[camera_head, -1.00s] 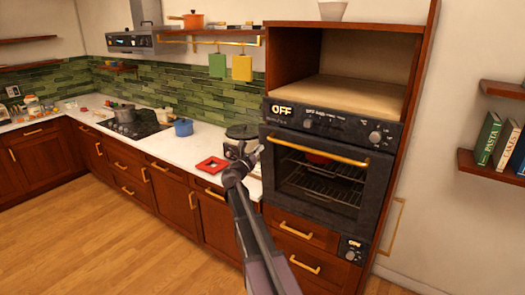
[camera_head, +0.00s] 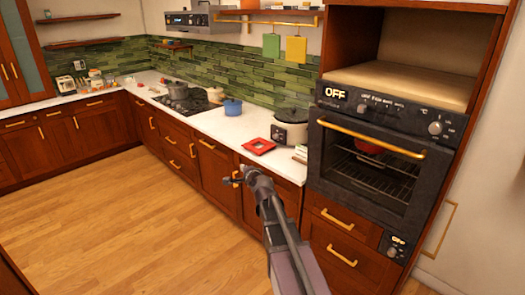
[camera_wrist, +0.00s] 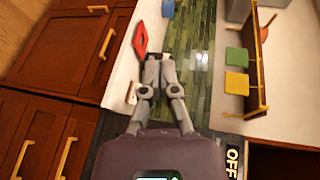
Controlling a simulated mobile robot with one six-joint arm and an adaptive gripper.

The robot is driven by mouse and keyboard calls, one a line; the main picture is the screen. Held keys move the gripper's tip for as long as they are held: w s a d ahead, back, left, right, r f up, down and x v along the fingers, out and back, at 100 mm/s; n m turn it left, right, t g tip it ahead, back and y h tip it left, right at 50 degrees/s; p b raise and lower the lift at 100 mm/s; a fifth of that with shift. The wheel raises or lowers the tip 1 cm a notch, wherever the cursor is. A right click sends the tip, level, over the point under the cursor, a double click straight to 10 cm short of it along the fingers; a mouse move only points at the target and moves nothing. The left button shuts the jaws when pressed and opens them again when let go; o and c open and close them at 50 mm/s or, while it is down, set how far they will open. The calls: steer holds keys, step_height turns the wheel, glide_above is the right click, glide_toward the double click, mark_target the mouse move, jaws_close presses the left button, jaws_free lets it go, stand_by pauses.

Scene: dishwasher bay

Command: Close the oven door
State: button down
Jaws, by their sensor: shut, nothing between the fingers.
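The oven (camera_head: 375,165) is built into the tall wooden cabinet at the right of the head view. Its dark glass door looks closed and flush, with a brass handle bar (camera_head: 370,138) across the top. A red item and wire racks show through the glass. The panel above reads OFF. My gripper (camera_head: 234,181) is in front of the lower cabinets, left of the oven and apart from its door. In the wrist view my gripper (camera_wrist: 161,60) has its fingers together with nothing between them. The oven door is not visible in the wrist view.
A white counter (camera_head: 235,124) runs left of the oven with a cooker (camera_head: 290,127), a red square item (camera_head: 259,147) and a blue pot (camera_head: 233,107). Brass drawer handles (camera_head: 338,218) stick out below the oven. The wooden floor at left is clear.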

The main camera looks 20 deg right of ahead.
steer(key=s+a+f+n+g+y, duration=0.2)
steer(key=s+a+f+n+g, duration=0.3)
steer(key=s+f+n, duration=0.15)
steer(key=s+f+n+g+h+b, duration=0.1)
steer(key=s+f+n+g, duration=0.4)
steer(key=s, duration=0.7)
steer(key=s+f+n+g+h+b, duration=0.2)
steer(key=s+f+n+g, duration=0.3)
steer(key=s, duration=0.6)
steer(key=shift+s+a+f+n, duration=0.35)
steer(key=shift+a+f, duration=0.1)
steer(key=shift+f, duration=0.05)
